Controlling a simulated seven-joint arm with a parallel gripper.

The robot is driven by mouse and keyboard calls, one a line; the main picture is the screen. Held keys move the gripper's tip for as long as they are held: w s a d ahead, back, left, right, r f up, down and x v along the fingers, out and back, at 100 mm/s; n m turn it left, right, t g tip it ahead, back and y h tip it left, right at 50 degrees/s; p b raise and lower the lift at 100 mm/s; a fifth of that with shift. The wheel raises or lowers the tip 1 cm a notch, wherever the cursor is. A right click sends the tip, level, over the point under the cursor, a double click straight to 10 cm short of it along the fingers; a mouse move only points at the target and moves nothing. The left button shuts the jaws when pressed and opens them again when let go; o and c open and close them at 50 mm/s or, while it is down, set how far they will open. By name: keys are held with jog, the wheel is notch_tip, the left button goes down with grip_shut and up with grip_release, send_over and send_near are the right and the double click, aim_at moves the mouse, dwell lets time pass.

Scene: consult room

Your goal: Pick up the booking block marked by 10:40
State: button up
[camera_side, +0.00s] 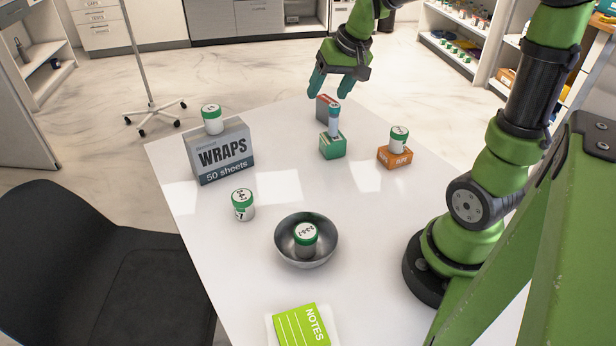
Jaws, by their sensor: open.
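No label reading 10:40 is legible in this view. Three small blocks stand at the far part of the table. A green block (333,147) has a slim blue-and-white vial (334,121) on or just behind it. An orange block (394,157) stands to its right, with a white, green-topped jar (398,138) on or behind it. A red block (323,107) is behind the green one, partly hidden by the vial. Their printing is too small to read. My gripper (329,94) is open and empty, its fingers pointing down near the red block; its exact height is unclear.
A grey WRAPS box (222,155) with a jar (212,119) on top stands at the left. A jar (243,205) stands in front of it. A metal bowl (283,245) holds another jar (306,239). A green NOTES pad (302,328) lies at the near edge.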

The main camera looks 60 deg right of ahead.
jog(key=n+h, duration=0.1)
send_near(325, 109)
jog(key=s+v, duration=0.1)
jog(key=v, duration=0.3)
jog(key=w+d+n, duration=0.2)
jog(key=w, duration=0.1)
jog(key=x, duration=0.9)
jog(key=shift+f, duration=0.45)
jog(key=x, duration=0.4)
jog(key=shift+s+d+f, duration=0.1)
jog(key=shift+s+f, duration=0.1)
jog(key=shift+s, duration=0.2)
jog(key=shift+w+d+f, duration=0.1)
jog(key=shift+w+f, duration=0.15)
jog(key=shift+f, duration=0.25)
jog(key=c, duration=1.1)
